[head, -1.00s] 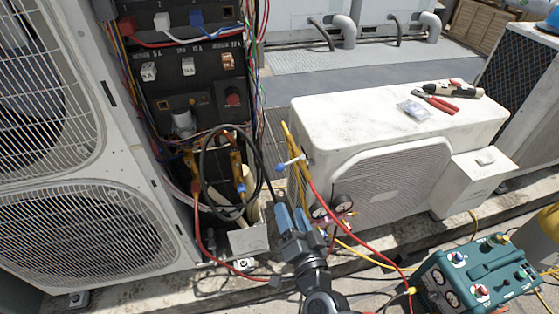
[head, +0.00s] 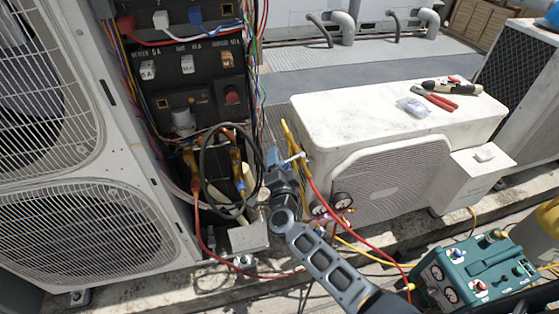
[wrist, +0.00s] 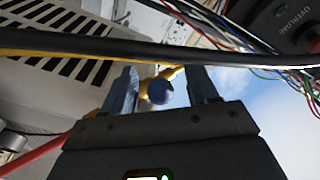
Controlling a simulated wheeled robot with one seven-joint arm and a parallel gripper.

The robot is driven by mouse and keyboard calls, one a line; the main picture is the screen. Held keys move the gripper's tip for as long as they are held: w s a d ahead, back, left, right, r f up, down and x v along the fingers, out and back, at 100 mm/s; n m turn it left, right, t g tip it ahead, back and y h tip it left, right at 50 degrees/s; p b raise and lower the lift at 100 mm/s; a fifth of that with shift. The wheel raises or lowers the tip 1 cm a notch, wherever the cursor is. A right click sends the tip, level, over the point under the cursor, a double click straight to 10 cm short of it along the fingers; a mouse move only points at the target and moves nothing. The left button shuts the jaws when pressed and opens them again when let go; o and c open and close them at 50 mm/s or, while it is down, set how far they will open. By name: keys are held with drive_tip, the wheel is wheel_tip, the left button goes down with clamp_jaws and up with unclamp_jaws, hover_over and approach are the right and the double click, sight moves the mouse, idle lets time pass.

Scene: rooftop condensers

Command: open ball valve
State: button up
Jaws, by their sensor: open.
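The ball valve (head: 295,158) is by the left end of the small white condenser, where the red and yellow hoses meet. Only its pale lever end shows in the head view; my gripper partly covers the rest. My gripper (head: 273,158) is just left of it, pointing up and away. In the wrist view my gripper (wrist: 162,82) has two blue fingers apart, with a round blue knob (wrist: 159,91) between them. A yellow part shows behind the knob. The fingers do not visibly press on it, and I cannot tell the gap in depth.
A black cable (wrist: 200,52) crosses the wrist view in front of the fingers. Gauges (head: 342,202) hang below the valve. The open electrical panel (head: 190,70) with loose wires is left. A teal machine (head: 475,275) stands front right. Pliers (head: 436,100) lie on the white condenser (head: 330,115).

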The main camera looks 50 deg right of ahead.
drive_tip(key=shift+w+d, duration=0.25)
drive_tip(key=shift+d, duration=0.05)
drive_tip(key=shift+c, duration=0.3)
clamp_jaws()
